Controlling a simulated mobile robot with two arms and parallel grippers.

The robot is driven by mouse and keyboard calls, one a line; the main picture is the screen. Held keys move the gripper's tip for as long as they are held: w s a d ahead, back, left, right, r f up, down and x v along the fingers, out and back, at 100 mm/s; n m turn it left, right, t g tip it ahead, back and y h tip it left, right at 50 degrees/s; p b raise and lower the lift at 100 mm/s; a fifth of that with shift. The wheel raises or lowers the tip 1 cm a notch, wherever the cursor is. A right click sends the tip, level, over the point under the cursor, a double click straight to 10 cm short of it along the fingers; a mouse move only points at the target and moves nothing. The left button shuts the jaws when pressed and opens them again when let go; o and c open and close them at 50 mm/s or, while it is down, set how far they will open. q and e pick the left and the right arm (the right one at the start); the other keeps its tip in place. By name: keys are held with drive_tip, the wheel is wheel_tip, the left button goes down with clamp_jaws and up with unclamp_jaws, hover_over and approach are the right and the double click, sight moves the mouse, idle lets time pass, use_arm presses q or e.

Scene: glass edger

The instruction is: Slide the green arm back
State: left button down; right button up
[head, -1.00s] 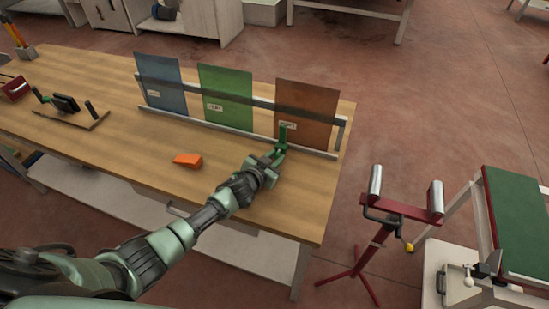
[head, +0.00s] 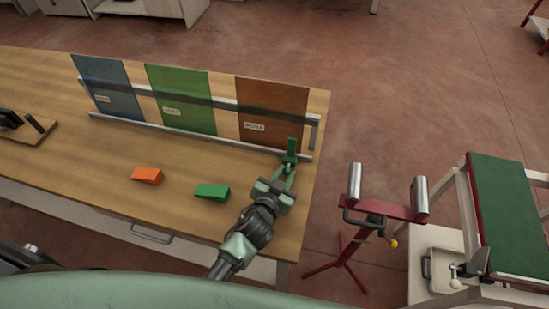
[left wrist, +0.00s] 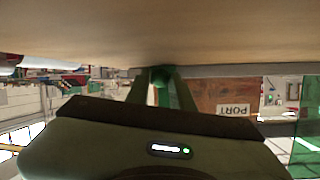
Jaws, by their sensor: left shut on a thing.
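The green arm (head: 292,150) stands upright at the lower rail (head: 190,137) of the panel rack, in front of the right part of the brown panel. My left gripper (head: 288,172) is shut on the green arm from the near side. In the left wrist view the gripper's two green fingers (left wrist: 160,90) close around a green part (left wrist: 160,76), partly hidden by the gripper body. My right gripper is not in view.
Blue (head: 107,88), green (head: 181,100) and brown (head: 271,108) panels stand in the rack. An orange wedge (head: 147,175) and a green wedge (head: 212,192) lie on the wooden table (head: 90,165). A red roller stand (head: 383,208) is beyond the table's right edge.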

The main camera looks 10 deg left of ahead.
use_arm(q)
drive_tip(key=shift+f, duration=0.15)
drive_tip(key=c, duration=1.5)
unclamp_jaws()
drive_tip(key=shift+s, duration=0.15)
drive_tip(key=b+v, duration=0.1)
drive_tip(key=v, duration=0.6)
drive_tip(key=shift+s+r, duration=0.2)
drive_tip(key=shift+r, duration=0.05)
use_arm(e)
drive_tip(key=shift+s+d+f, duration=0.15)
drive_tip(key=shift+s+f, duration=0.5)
